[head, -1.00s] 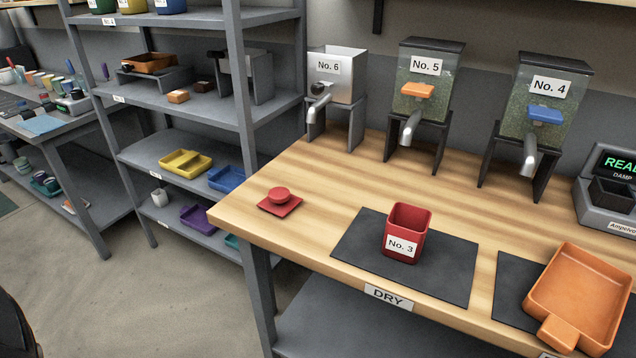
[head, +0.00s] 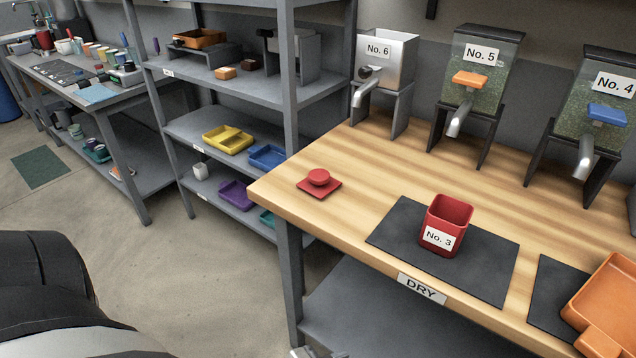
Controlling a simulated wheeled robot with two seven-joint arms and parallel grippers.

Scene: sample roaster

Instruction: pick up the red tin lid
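The red tin lid (head: 319,183) lies flat on the wooden bench near its left corner, with its round knob facing up. A dark and white part of my own body fills the lower left corner, well away from the lid.
The wooden bench (head: 370,160) has clear room around the lid. Dispensers No. 6 (head: 385,48), No. 5 (head: 478,75) and No. 4 (head: 592,110) stand along the back. An orange tray (head: 608,305) sits at right. Grey shelving (head: 190,135) stands left, beside open floor.

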